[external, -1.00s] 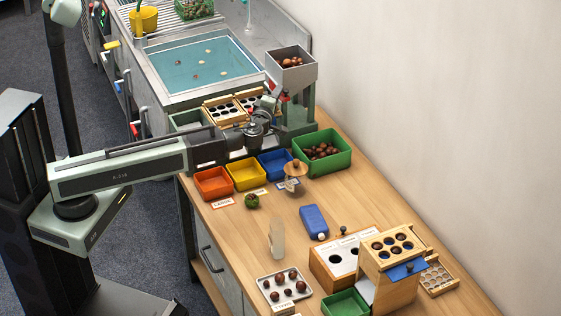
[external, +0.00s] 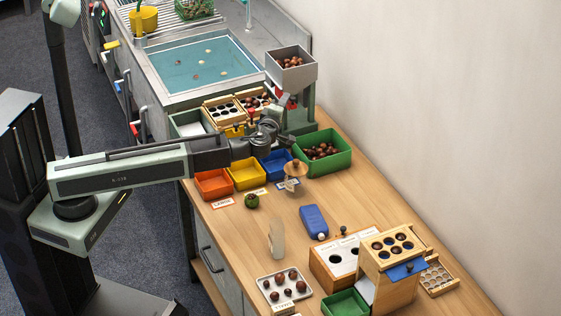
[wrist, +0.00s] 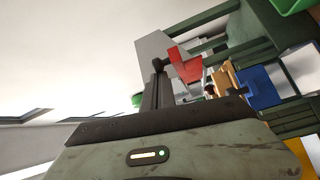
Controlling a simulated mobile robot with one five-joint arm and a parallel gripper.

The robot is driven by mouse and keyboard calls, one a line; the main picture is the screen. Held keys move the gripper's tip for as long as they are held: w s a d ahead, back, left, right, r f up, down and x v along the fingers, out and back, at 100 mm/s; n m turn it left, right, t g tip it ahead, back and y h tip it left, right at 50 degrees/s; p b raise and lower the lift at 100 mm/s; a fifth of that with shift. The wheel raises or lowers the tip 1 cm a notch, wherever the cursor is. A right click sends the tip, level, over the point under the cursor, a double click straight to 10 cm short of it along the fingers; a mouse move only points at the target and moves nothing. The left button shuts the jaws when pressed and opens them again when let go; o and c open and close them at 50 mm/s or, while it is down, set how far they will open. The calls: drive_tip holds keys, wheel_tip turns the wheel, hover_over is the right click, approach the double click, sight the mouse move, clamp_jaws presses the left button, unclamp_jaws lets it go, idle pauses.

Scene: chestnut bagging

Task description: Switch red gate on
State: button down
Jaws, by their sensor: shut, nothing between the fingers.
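The red gate (external: 282,99) is a small red part under the grey hopper (external: 290,74) at the back of the workbench. In the wrist view, the red gate (wrist: 186,64) is a red plate beside a grey surface. My gripper (external: 276,110) is close to the gate, with its fingers shut and empty. In the wrist view, my dark gripper (wrist: 157,68) reaches up to the left edge of the red plate. I cannot tell whether it touches it. The arm partly hides the stand below the hopper.
A green bin (external: 347,157) of chestnuts stands right of the gripper. Orange (external: 213,194), yellow (external: 245,188) and blue (external: 290,174) bins sit below the arm. The sink (external: 163,82) is behind to the left. Bare tabletop (external: 355,205) lies toward the front right.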

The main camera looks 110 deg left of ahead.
drive_tip(key=shift+w, duration=0.1)
drive_tip(key=d, duration=1)
drive_tip(key=shift+f+b, duration=0.35)
